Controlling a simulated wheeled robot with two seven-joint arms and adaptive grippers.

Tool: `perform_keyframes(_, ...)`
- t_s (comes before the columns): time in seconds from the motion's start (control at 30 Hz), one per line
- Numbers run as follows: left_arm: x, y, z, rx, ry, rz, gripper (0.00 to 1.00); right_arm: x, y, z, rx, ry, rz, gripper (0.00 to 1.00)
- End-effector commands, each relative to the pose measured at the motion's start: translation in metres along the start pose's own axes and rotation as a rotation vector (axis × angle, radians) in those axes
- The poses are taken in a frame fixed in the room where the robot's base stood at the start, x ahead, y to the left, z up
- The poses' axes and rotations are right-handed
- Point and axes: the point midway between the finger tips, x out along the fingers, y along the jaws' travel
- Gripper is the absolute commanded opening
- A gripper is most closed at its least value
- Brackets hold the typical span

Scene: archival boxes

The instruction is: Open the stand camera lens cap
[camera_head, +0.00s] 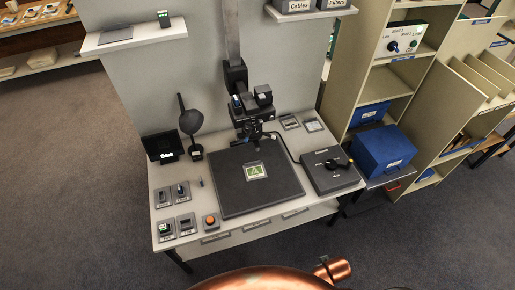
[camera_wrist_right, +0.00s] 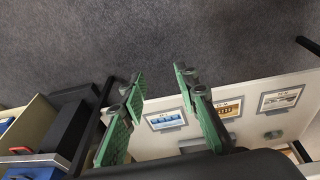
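The stand camera (camera_head: 250,105) is a black unit on a vertical column above the desk, its lens end pointing down over the dark baseboard (camera_head: 230,190). The lens cap is too small and dark to make out, so I cannot tell whether it is open or shut. My right gripper (camera_wrist_right: 159,76) shows in the right wrist view, its green-padded fingers apart with nothing between them. It does not show in the head view. My left gripper is in neither view.
A control box (camera_head: 328,172) stands right of the baseboard, and small switches and an orange button (camera_head: 210,220) lie to its left. A dark screen (camera_head: 162,147) and a round-headed lamp (camera_head: 191,122) stand behind. Shelves with a blue box (camera_head: 384,150) are at right.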

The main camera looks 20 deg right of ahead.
Motion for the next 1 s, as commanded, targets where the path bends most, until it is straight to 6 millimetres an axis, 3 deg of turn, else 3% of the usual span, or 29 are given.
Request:
perform_keyframes(0.03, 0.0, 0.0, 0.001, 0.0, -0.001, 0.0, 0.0, -0.016, 0.002, -0.007, 0.003, 0.012, 0.003, 0.28)
perform_keyframes(0.27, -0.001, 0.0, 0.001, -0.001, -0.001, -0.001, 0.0, -0.076, 0.007, -0.041, 0.012, 0.086, 0.013, 0.28)
perform_keyframes(0.37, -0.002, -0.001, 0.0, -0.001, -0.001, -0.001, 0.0, -0.102, 0.008, -0.072, 0.016, 0.166, 0.017, 0.28)
perform_keyframes(0.77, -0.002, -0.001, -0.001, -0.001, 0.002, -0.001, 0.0, -0.145, -0.012, -0.233, 0.017, 0.606, -0.002, 0.28)
perform_keyframes(1.0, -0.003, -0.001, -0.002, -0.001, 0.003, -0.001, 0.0, -0.181, -0.043, -0.343, -0.002, 0.935, -0.055, 0.28)
